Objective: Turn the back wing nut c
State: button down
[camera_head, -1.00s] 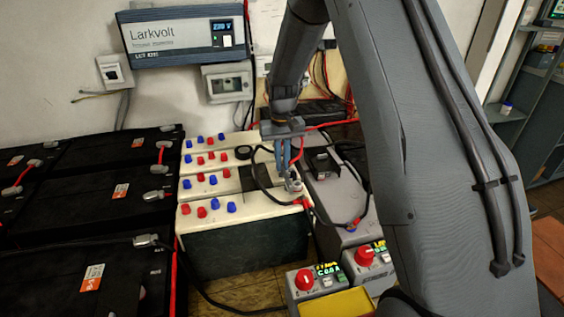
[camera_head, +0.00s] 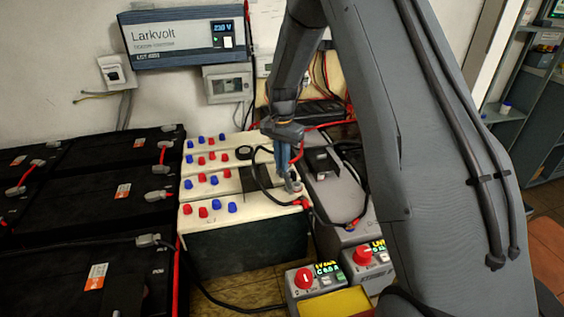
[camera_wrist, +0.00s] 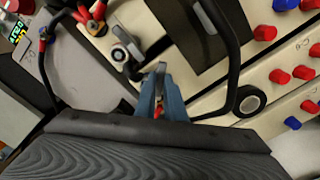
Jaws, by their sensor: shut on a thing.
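A round metal terminal post (camera_wrist: 120,53) stands just beyond the fingertips, beside a red-sleeved cable lug (camera_wrist: 93,20).
A black cable (camera_wrist: 234,65) loops close beside the fingers. Red and blue caps (camera_head: 210,207) stand on the white battery tops to the left. A grey battery (camera_head: 335,195) is to the right. Two boxes with red knobs (camera_head: 303,279) stand in front.

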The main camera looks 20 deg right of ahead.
jog(key=m, duration=0.4)
jog(key=shift+r+m, duration=0.1)
jog(key=shift+m, duration=0.2)
jog(key=shift+w+m+p, duration=0.1)
jog(key=shift+m+p, duration=0.25)
jog(key=shift+m, duration=1.55)
jog(key=c, duration=1.8)
grip_release()
jog(key=shift+c, duration=0.2)
notch_tip(320, 180, up, 8)
jog(key=shift+f+b, duration=0.1)
jog(key=shift+b, duration=0.65)
